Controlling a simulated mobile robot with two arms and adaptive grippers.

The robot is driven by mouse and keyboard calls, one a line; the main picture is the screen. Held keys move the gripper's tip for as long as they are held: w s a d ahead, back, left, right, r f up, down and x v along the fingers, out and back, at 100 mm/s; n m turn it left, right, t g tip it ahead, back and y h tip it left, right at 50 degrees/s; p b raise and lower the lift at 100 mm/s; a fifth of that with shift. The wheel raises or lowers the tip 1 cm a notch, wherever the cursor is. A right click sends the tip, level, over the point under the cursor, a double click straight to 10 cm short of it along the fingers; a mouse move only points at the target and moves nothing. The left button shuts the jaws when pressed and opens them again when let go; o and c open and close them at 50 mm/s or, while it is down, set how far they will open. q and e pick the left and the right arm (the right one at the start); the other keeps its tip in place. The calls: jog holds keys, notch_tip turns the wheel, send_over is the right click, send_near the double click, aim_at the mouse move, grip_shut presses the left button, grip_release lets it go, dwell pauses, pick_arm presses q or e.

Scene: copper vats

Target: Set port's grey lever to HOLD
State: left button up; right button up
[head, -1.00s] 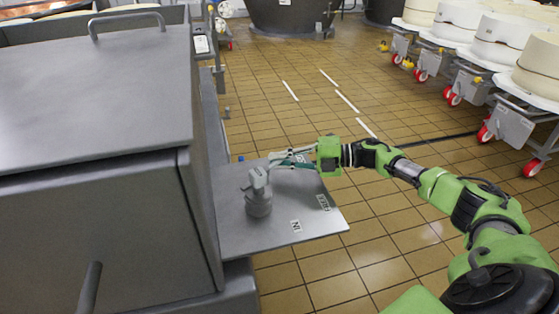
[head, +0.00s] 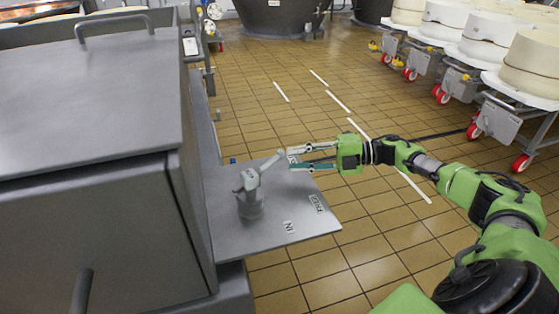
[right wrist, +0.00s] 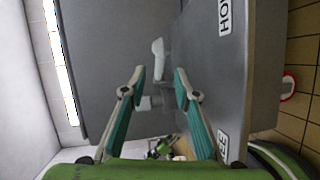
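The grey lever (head: 262,173) stands on a round grey base (head: 250,206) on a grey plate (head: 270,236) beside the big grey cabinet. Its handle slants up and right toward my right gripper. My right gripper (head: 290,159) is open, its fingertips just right of the handle tip, with nothing held. In the right wrist view the lever (right wrist: 158,60) shows beyond the gap between the open fingers (right wrist: 159,72). A label partly cut off there (right wrist: 225,14) starts with letters like HO. My left gripper is out of view.
The plate bears an IN label (head: 289,227), another label (head: 317,203) too small to read, and one partly behind my fingers. The grey cabinet (head: 90,90) fills the left. Open tiled floor (head: 390,215) lies right, with wheeled trolleys (head: 490,115) beyond.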

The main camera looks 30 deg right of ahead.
jog(key=shift+v, duration=2.2)
